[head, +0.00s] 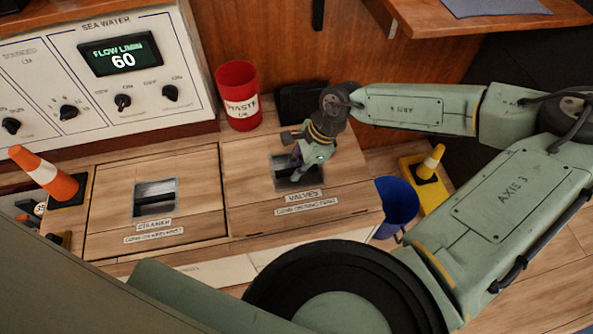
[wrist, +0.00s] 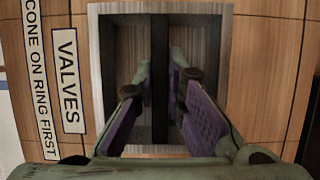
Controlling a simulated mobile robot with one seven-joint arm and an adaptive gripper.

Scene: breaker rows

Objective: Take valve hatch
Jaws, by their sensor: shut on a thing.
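The valve hatch (head: 345,172) is a wooden panel with a label reading VALVES (head: 304,195) and a smaller label below it. It has a square recess with a dark handle bar across it. In the wrist view the hatch (wrist: 262,70) fills most of the picture, and the handle bar (wrist: 160,35) runs up the middle of the recess. My gripper (head: 297,166) is down at the recess. In the wrist view its purple-padded fingers (wrist: 163,75) are on either side of the bar, shut on it. The hatch appears level in its place; I cannot tell whether it is lifted.
A strainer hatch (head: 110,205) lies left of it. A red waste cup (head: 238,95) stands behind, and a blue cup (head: 397,203) to the right. The sea water panel (head: 75,75) rises at back left.

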